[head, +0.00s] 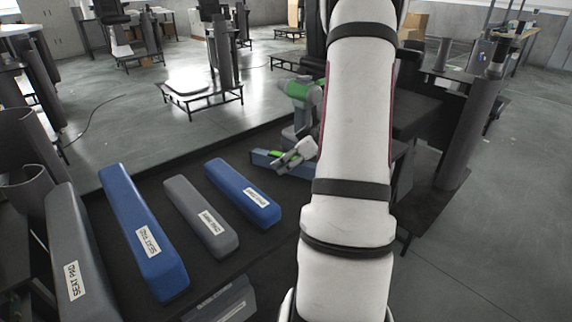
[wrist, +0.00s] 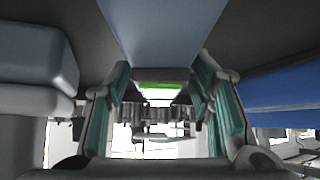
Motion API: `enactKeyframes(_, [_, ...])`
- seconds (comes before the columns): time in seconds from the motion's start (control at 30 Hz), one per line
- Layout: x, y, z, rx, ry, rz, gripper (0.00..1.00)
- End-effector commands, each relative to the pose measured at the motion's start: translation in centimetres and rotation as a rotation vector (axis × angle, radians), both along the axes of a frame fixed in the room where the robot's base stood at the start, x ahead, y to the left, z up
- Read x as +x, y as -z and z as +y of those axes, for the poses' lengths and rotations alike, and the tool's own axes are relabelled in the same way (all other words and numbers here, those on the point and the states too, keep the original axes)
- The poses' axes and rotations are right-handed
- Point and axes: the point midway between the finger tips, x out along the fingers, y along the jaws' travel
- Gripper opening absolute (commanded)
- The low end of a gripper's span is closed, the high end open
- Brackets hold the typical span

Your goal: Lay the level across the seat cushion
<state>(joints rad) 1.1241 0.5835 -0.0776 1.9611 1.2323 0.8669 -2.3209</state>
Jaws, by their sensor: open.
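My gripper (head: 294,157) is beyond the pads, beside my large white arm link, with its jaws pointing left. In the wrist view it (wrist: 163,78) is open, with teal finger pads well apart. A bright green strip (wrist: 158,85) shows between the fingertips and may be the level; I cannot tell whether the fingers touch it. A long blue pad (head: 143,232) and a long grey pad (head: 76,262) carry seat pad labels. Which cushion the task means is unclear.
A shorter grey pad (head: 200,215) and a shorter blue pad (head: 243,193) lie on the dark tabletop (head: 190,162). A dark column (head: 468,130) stands at the right. My arm hides the tabletop's middle. Open floor (head: 130,125) lies beyond the table's far edge.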

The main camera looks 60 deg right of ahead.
Motion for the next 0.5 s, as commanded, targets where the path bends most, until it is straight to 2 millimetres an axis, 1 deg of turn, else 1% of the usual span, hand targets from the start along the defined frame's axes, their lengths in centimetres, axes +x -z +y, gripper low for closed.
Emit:
enactKeyframes(0.2, [0.23,0.16,0.02,-0.001,0.0,-0.001,0.48])
enactKeyframes(0.23, [0.22,0.16,0.02,-0.001,0.0,-0.001,0.46])
enactKeyframes(0.43, [0.2,0.16,0.01,-0.001,0.0,-0.001,0.01])
enactKeyframes(0.5, [0.2,0.16,0.01,-0.001,0.0,-0.001,0.0])
